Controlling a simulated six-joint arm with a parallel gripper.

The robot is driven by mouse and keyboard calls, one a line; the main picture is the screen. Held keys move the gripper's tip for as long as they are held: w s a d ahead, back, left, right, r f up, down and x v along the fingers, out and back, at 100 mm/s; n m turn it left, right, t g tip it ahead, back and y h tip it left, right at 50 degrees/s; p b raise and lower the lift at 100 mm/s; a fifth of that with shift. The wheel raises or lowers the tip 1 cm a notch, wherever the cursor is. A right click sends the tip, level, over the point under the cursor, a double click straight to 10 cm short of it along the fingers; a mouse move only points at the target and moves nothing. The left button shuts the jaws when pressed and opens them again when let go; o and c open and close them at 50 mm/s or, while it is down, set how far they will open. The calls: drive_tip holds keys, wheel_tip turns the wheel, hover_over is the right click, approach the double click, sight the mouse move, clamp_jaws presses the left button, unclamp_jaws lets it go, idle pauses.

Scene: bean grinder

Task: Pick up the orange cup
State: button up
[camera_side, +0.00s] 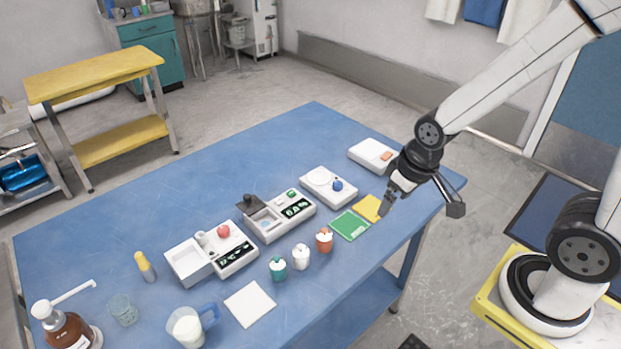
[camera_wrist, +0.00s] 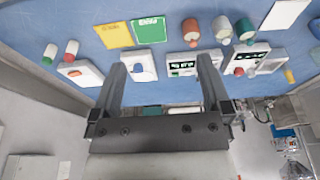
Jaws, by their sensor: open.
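The orange cup (camera_side: 324,240) stands upright near the table's front edge in the side view, with something light in its top. In the wrist view the orange cup (camera_wrist: 190,31) is at the top, right of centre. A white cup (camera_side: 301,257) and a teal cup (camera_side: 278,269) stand in a row to its left in the side view. My gripper (camera_side: 388,204) is above the yellow pad's right side, to the right of and apart from the orange cup. In the wrist view my gripper (camera_wrist: 160,66) has its two fingers wide apart with nothing held between them.
A green pad (camera_side: 349,225) and a yellow pad (camera_side: 368,207) lie between cup and gripper. White devices (camera_side: 328,187) line the table behind the cups. A white square (camera_side: 250,304) and a jug (camera_side: 187,327) are at the front left. The back left table is clear.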

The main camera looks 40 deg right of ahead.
drive_tip(key=m+g+y, duration=0.4)
drive_tip(key=m+y, duration=0.8)
drive_tip(key=m, duration=0.4)
approach(325, 234)
drive_tip(key=f, duration=0.1)
drive_tip(key=s+a+f, duration=0.1)
drive_tip(key=shift+s+f, duration=0.1)
drive_tip(key=shift+f, duration=0.15)
drive_tip(key=shift+w+d+f+m+t+y, duration=0.25)
drive_tip(key=shift+w+f+m+t+y, duration=0.2)
drive_tip(key=shift+m+y, duration=0.35)
drive_tip(key=shift+x, duration=3.9)
drive_tip(key=shift+w+r, duration=0.1)
drive_tip(key=shift+w, duration=0.05)
clamp_jaws()
